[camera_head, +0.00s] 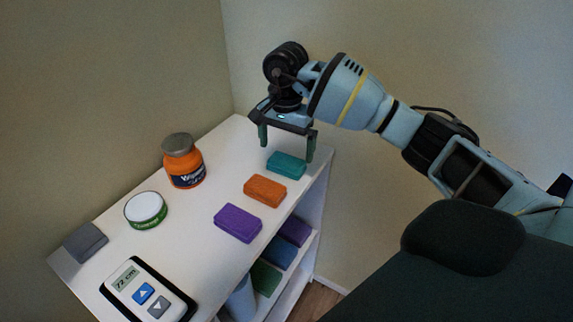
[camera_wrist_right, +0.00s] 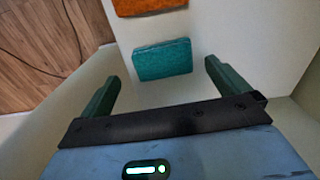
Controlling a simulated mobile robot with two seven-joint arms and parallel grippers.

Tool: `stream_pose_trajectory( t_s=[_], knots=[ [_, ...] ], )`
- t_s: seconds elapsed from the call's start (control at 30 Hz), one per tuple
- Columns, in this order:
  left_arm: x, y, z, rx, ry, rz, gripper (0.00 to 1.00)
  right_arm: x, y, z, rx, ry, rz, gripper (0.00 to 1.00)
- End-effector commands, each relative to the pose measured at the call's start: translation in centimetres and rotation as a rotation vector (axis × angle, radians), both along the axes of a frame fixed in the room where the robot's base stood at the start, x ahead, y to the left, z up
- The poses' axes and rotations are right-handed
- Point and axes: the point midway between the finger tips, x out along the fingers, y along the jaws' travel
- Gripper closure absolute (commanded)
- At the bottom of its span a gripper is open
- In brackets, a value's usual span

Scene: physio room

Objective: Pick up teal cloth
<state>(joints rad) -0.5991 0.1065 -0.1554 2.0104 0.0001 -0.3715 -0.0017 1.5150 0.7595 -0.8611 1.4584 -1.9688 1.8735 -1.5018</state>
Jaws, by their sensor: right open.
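The teal cloth (camera_head: 286,165) is a small folded rectangle lying on the white shelf top near its far right end. It also shows in the right wrist view (camera_wrist_right: 163,59), ahead of and between the two fingers. My right gripper (camera_head: 287,148) is open and empty, its green fingers pointing down above the cloth. In the right wrist view the fingers (camera_wrist_right: 162,85) stand wide apart, one toward each side of the cloth, not visibly touching it. My left gripper is not in view.
On the white shelf top (camera_head: 200,228) are an orange cloth (camera_head: 265,190), a purple cloth (camera_head: 238,223), an orange jar (camera_head: 184,162), a white-green tub (camera_head: 146,210), a grey cloth (camera_head: 86,242) and a controller (camera_head: 147,291). Walls rise behind. Folded cloths fill a lower shelf.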

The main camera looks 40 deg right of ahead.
Motion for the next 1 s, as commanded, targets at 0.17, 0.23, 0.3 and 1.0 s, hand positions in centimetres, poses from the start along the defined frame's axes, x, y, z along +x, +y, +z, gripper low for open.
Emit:
stream_pose_trajectory(
  t_s=[0.17, 0.23, 0.3, 1.0],
  knots=[
    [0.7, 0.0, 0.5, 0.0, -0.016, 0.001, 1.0, 0.3, -0.1, -2.1, 0.001, 0.004, 0.0, 0.0],
    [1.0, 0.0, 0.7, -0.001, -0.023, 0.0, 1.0, 0.5, -0.1, -3.1, 0.001, 0.004, 0.0, 0.0],
    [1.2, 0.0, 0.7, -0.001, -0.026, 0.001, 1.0, 0.4, -0.1, -4.0, 0.001, 0.004, 0.001, 0.0],
    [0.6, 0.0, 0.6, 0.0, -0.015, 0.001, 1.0, 0.5, -0.2, -5.0, 0.0, 0.0, 0.001, 0.37]
  ],
)
